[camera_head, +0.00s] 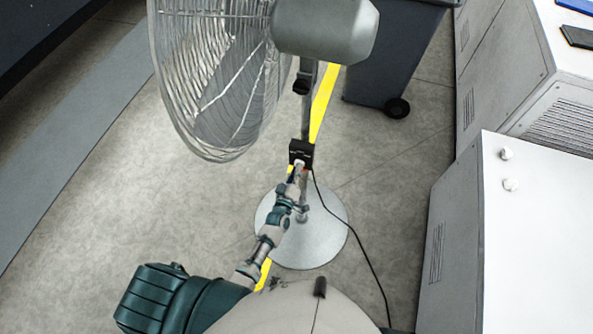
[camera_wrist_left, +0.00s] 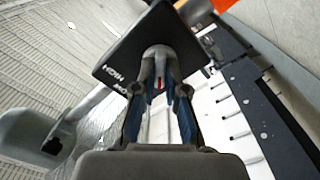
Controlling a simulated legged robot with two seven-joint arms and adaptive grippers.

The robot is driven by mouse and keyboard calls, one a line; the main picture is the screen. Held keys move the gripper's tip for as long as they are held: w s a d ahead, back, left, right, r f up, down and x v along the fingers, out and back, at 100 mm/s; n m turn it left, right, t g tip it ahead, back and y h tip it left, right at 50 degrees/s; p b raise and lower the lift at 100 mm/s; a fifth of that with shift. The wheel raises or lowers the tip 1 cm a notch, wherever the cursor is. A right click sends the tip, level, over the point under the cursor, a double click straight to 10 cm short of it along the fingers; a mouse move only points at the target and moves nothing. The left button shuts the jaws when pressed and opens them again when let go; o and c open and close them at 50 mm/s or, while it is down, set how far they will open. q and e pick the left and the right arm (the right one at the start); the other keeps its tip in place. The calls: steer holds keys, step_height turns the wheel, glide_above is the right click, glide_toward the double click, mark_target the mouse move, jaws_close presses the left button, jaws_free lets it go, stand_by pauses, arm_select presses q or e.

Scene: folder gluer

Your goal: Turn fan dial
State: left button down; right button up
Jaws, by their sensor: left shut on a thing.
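A pedestal fan stands in front of me, with its wire cage (camera_head: 215,80) and grey motor housing (camera_head: 325,28) at the top and a round grey base (camera_head: 320,245) on the floor. A small black control box (camera_head: 301,150) sits on its pole. In the left wrist view the box's black face (camera_wrist_left: 130,62) shows white lettering, with "HIGH" readable. My left gripper (camera_head: 296,168) is at the box. In the left wrist view the left gripper (camera_wrist_left: 159,85) is shut on the grey dial (camera_wrist_left: 158,56), whose sides the fingers partly hide. My right gripper is not in view.
A black cable (camera_head: 350,235) runs from the box down across the floor to the right. A dark wheeled bin (camera_head: 395,50) stands behind the fan. White cabinets (camera_head: 530,220) stand at the right. The floor left of the fan is clear.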

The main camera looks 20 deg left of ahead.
arm_select(q)
steer(key=shift+s+d+f, duration=0.15)
steer(key=shift+s+f, duration=0.1)
steer(key=shift+f, duration=0.2)
steer(key=c, duration=1.2)
jaws_free()
steer(key=s, duration=1.1)
steer(key=shift+s+a+r, duration=0.2)
steer(key=shift+s+a, duration=0.05)
steer(key=shift+s, duration=0.1)
